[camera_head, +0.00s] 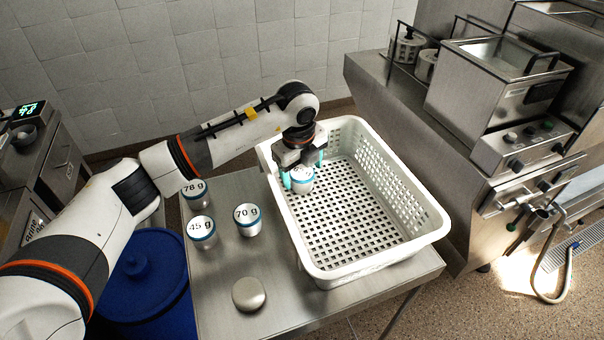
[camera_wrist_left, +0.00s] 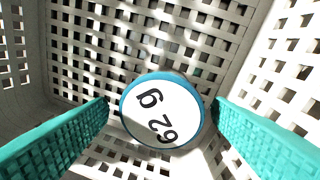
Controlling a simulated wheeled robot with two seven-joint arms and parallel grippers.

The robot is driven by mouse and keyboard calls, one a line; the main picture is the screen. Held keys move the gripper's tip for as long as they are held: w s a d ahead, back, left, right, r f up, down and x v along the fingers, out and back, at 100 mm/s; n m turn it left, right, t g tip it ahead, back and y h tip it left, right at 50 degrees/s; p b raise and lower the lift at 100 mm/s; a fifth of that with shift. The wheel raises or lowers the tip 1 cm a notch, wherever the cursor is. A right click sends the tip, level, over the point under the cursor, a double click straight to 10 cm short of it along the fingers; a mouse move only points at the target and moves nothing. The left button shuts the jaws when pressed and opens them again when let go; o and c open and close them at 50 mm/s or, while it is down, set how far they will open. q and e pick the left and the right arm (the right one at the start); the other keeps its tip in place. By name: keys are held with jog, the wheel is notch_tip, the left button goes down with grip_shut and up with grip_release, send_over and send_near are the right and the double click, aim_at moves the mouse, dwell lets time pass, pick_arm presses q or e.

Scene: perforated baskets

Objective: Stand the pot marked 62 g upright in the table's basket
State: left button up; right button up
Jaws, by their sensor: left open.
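The pot marked 62 g (camera_head: 302,183) stands upright on the floor of the white perforated basket (camera_head: 420,237), near its far left corner. In the left wrist view its blue-rimmed white lid (camera_wrist_left: 162,110) faces the camera and reads 62 g. My left gripper (camera_head: 304,180) is inside the basket with its teal fingers on either side of the pot. The fingers are open, and the wrist view shows gaps between them and the lid. Part of the pot's lid is hidden behind the gripper in the head view. My right gripper is out of view.
Pots marked 78 g (camera_head: 195,193), 45 g (camera_head: 202,232) and 70 g (camera_head: 247,219) stand on the steel table (camera_head: 226,276) left of the basket. A round beige object (camera_head: 249,294) lies at the front. The rest of the basket floor is empty.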

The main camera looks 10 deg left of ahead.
aim_at(299, 178)
pick_arm(q)
notch_tip(299, 178, up, 10)
jog(key=s+b, duration=0.1)
jog(key=b, duration=0.2)
jog(key=shift+s, duration=0.4)
jog(key=shift+a+r, duration=0.1)
